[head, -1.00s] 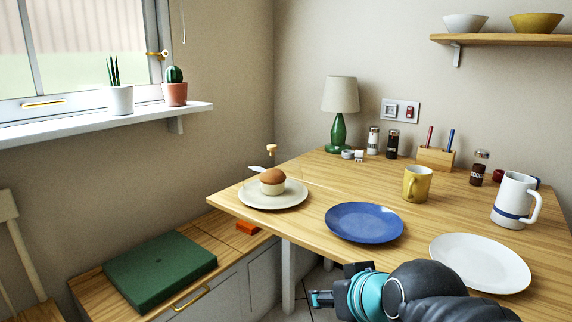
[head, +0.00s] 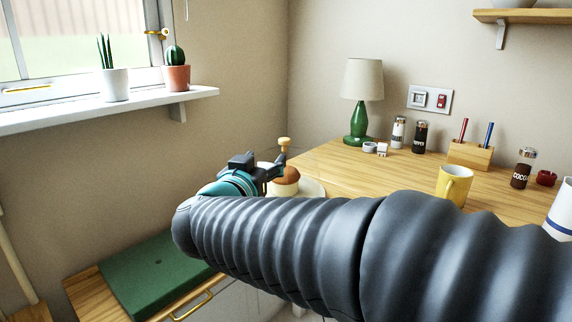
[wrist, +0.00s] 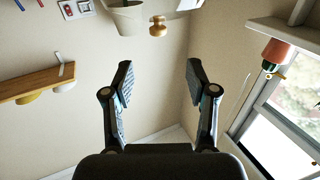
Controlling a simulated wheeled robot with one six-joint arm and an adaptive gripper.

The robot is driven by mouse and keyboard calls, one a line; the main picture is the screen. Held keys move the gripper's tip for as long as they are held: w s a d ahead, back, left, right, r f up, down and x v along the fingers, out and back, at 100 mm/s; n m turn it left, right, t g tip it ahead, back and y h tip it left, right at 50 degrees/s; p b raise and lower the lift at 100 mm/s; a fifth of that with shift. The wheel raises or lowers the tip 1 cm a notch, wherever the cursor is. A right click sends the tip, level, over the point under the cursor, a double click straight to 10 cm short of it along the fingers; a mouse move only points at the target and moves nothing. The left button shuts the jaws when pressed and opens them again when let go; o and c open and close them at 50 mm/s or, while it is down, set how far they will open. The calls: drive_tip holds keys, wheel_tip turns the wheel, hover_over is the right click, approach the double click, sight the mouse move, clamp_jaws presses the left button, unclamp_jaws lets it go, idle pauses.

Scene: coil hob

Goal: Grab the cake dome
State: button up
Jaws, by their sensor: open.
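The cake dome shows mainly by its small wooden knob (head: 284,145); its clear body is barely visible. It appears to stand over a brown-topped cake (head: 287,176) on a cream plate (head: 314,188) at the table's left corner. My gripper (head: 262,167) is open and in front of the dome in the head view, partly hiding the cake and plate. In the wrist view, the knob (wrist: 157,27) lies beyond the two open fingers (wrist: 158,76), roughly centred between them. The gap between the fingers is empty. I cannot tell whether a finger touches the dome.
A green lamp (head: 358,122), shakers (head: 420,137), a pen block (head: 469,155) and a yellow mug (head: 454,186) stand on the wooden table. A sill (head: 147,107) with potted plants is at left. My arm hides much of the table.

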sight(282, 141)
drive_tip(key=x, duration=0.8)
drive_tip(key=shift+d, duration=0.3)
drive_tip(key=shift+x, duration=2.9)
drive_tip(key=shift+a+r, duration=0.1)
drive_tip(key=shift+a, duration=0.05)
clamp_jaws()
